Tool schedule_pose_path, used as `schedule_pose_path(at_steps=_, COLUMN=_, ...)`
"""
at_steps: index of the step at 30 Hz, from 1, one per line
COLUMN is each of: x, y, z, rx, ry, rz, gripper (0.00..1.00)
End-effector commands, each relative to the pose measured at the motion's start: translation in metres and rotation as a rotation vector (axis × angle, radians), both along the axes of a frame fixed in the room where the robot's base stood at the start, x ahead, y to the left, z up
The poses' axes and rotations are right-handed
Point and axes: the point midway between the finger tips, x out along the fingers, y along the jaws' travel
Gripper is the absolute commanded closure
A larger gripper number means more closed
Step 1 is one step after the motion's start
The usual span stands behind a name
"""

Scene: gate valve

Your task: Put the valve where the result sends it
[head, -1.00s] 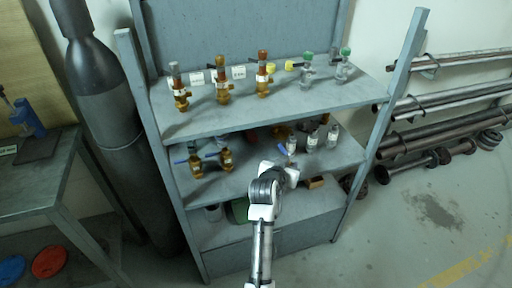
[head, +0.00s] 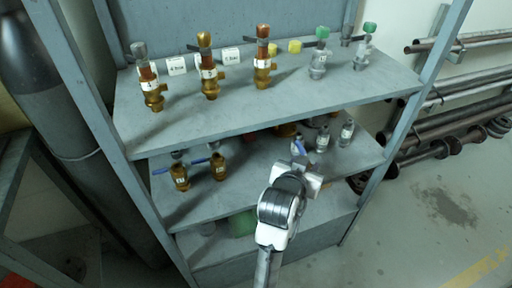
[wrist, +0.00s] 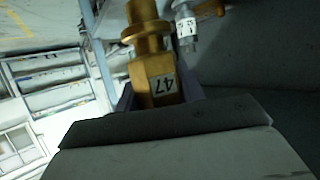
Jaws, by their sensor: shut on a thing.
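In the wrist view a brass valve (wrist: 150,68) with a white number tag, perhaps 47 and turned over, sits between the fingers of my gripper (wrist: 158,98), which is shut on it. In the head view my gripper (head: 312,180) is in front of the middle shelf (head: 255,172), towards its right half; the held valve is not clearly seen there. On the top shelf (head: 215,118) stand three tagged brass valves, including this one (head: 209,75), and two steel valves with green knobs, including this one (head: 319,60).
White cards (head: 176,65) and yellow pieces (head: 294,46) lie behind the top row. Two brass valves with blue levers (head: 180,176) stand on the middle shelf's left, and steel valves (head: 323,140) on its right. A grey cylinder (head: 60,110) stands left, pipes (head: 465,112) right.

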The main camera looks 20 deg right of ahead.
Motion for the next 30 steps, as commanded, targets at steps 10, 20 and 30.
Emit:
schedule_pose_path(at_steps=10, x=0.038, y=0.0, z=0.005, rx=-0.004, ry=-0.003, rz=-0.005, gripper=1.0)
schedule_pose_path(at_steps=20, x=0.124, y=0.002, z=0.006, rx=-0.004, ry=-0.001, rz=-0.008, gripper=1.0)
schedule_pose_path(at_steps=30, x=0.193, y=0.005, z=0.003, rx=-0.005, ry=-0.001, rz=-0.007, gripper=1.0)
